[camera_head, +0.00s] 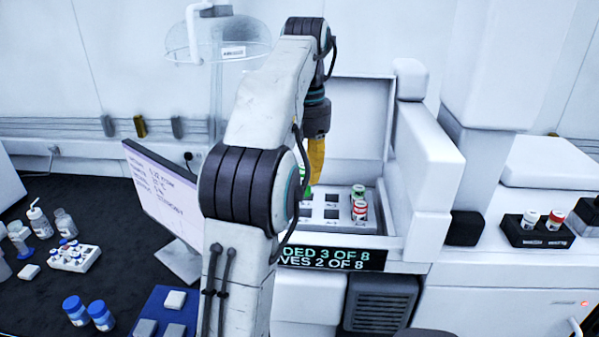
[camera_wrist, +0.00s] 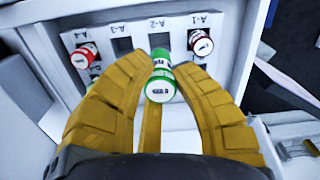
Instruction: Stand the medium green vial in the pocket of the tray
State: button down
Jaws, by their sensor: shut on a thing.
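A green-capped vial (camera_wrist: 160,88) with a white, green-banded body is between my yellow fingers in the wrist view. My gripper (camera_wrist: 160,75) is shut on it; the cap faces the camera. In the head view my gripper (camera_head: 316,158) is over the left part of the tray, with a bit of green beside it, mostly hidden by my arm. The pale tray (camera_head: 335,226) has square dark pockets. The wrist view shows the tray (camera_wrist: 108,30) with labels A-1 to A-4. The held vial overlaps the tray near A-2; whether it touches cannot be told.
In the head view a green-marked vial (camera_head: 358,190) and a red one (camera_head: 360,209) stand at the tray's right. The instrument's white side wall (camera_head: 425,170) rises close by. A monitor (camera_head: 160,195) stands left.

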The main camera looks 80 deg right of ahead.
aim_at(304, 190)
jog(key=shift+f, duration=1.85)
jog(key=shift+f, duration=0.3)
jog(key=shift+f+b, duration=1)
jog(key=shift+f, duration=0.45)
jog(key=shift+f+b, duration=0.2)
jog(key=shift+b, duration=0.15)
